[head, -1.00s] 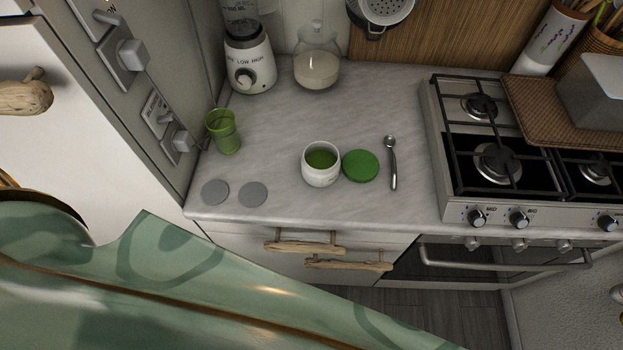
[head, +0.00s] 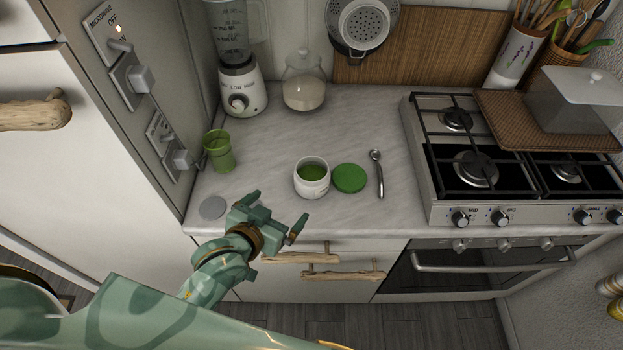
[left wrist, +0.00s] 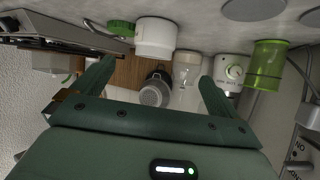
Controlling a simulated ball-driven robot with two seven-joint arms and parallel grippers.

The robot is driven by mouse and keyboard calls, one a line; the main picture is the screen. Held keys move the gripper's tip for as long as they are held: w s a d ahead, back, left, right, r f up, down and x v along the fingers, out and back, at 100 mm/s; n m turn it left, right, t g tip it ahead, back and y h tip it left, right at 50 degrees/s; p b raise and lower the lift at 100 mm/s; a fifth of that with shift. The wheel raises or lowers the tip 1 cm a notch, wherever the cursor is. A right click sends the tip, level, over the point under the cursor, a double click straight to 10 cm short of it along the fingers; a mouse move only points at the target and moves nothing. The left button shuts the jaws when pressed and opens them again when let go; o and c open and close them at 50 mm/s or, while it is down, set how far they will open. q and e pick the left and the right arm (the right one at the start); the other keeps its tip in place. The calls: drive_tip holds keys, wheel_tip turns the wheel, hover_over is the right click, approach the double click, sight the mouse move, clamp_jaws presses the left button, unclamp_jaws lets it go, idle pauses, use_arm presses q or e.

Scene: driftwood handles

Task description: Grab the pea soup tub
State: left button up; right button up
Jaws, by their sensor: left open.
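The pea soup tub (head: 312,188) is a small white round tub, open on top with green soup inside. It stands upright on the counter, and its green lid (head: 349,179) lies flat just to its right. My left gripper (head: 277,213) is open and empty at the counter's front edge, to the left and front of the tub, apart from it. In the left wrist view, which is upside down, the white tub (left wrist: 156,38) shows ahead between the open fingers (left wrist: 155,88), nearer the left one. My right gripper is not in view.
A spoon (head: 378,173) lies right of the lid, then the gas stove (head: 430,208). A green cup (head: 220,152) stands left, with a grey disc (head: 212,207) in front. A blender (head: 242,92) and glass jar (head: 304,85) stand behind. The counter behind the tub is clear.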

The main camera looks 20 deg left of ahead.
use_arm(q)
drive_tip(key=w+r+t, duration=0.1)
drive_tip(key=w, duration=0.1)
drive_tip(key=b, duration=0.2)
approach(319, 163)
drive_tip(key=shift+w+a+f, duration=0.15)
drive_tip(key=shift+w+f, duration=0.05)
drive_tip(key=shift+f, duration=0.1)
drive_tip(key=b+x, duration=0.1)
drive_tip(key=x, duration=0.4)
drive_tip(key=shift+w+b, duration=0.25)
drive_tip(key=shift+b, duration=0.05)
drive_tip(key=shift+s+r, duration=0.1)
drive_tip(key=shift+c, duration=0.3)
drive_tip(key=c, duration=1.2)
drive_tip(key=shift+r, duration=0.1)
